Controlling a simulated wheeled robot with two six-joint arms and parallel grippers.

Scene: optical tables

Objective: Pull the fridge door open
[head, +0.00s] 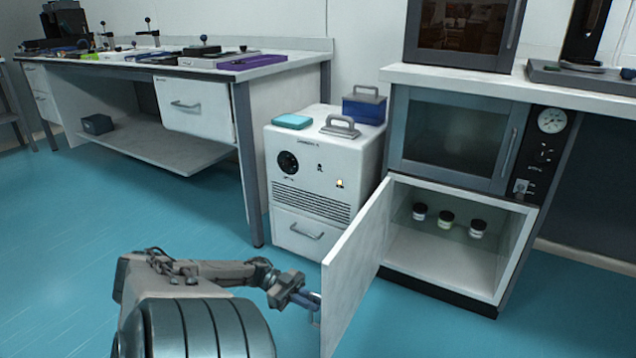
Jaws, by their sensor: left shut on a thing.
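The fridge (400,268) is the low compartment under the counter at the right, and its inside is in plain view. Its white door (357,262) stands swung wide open toward me, hinged on the left side of the opening. My left gripper (311,298) is at the door's outer face, near its free edge, shut on the door handle (316,310). The fingers hide part of the handle. Several small jars, one of them in the middle (446,219), stand inside the fridge. My right gripper is not in view.
A white cabinet unit (312,170) with a drawer stands left of the fridge, close behind the open door. An oven-like unit (455,138) sits above the fridge. A long bench (200,70) stands at the left. The blue floor (170,225) in front is clear.

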